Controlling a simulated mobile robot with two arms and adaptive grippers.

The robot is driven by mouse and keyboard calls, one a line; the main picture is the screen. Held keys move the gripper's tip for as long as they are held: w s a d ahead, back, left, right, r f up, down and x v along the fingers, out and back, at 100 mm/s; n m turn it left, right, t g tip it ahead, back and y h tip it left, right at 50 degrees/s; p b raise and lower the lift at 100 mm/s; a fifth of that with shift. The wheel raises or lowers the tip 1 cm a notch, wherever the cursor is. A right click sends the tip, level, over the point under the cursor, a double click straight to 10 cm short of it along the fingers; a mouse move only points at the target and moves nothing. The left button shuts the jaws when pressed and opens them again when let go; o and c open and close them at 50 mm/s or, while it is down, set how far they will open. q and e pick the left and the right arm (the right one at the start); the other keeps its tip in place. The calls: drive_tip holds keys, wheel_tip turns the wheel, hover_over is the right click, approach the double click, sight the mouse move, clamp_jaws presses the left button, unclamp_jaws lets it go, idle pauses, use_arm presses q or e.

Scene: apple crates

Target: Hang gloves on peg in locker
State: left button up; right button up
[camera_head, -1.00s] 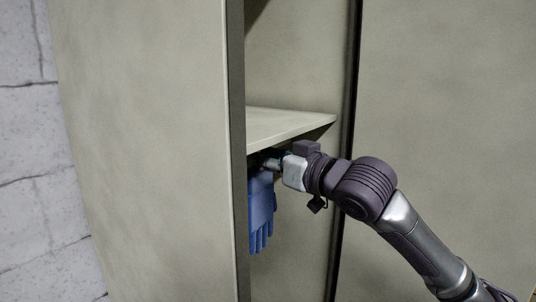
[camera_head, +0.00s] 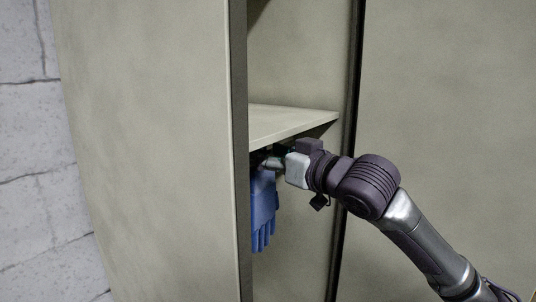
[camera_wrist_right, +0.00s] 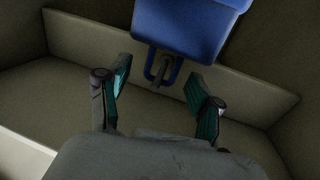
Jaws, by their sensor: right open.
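The blue gloves (camera_head: 263,212) hang fingers down inside the open locker (camera_head: 238,190), just under its shelf (camera_head: 285,124). In the right wrist view the gloves (camera_wrist_right: 192,24) show at the top, with a blue loop (camera_wrist_right: 151,66) at their edge. A grey peg (camera_wrist_right: 163,72) shows at the loop and seems to pass through it. My right gripper (camera_head: 270,160) is at the top of the gloves, below the shelf. In the right wrist view its two fingers (camera_wrist_right: 157,97) are spread apart, with nothing between their tips; the loop is just beyond them. My left gripper is not in view.
The shelf lies close above my right gripper. The locker's side wall (camera_head: 150,150) stands to the left, and another locker panel (camera_head: 450,110) to the right. The space below the gloves looks free.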

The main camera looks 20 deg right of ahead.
drive_tip(key=v, duration=1.2)
wheel_tip(320, 180, down, 28)
drive_tip(key=a+m+g+h, duration=0.2)
drive_tip(key=g+h, duration=0.2)
drive_tip(key=g, duration=0.1)
drive_tip(key=s+f+m+g+h, duration=0.1)
drive_tip(key=s+f+g+h, duration=0.5)
drive_tip(key=s+f, duration=1.65)
drive_tip(key=s+f+g+y, duration=0.2)
drive_tip(key=s+f+g, duration=0.1)
drive_tip(key=f, duration=2.5)
drive_tip(key=s+d+f+g, duration=0.1)
drive_tip(key=s+d+f, duration=0.3)
drive_tip(key=s+f, duration=1)
drive_tip(key=shift+s, duration=0.85)
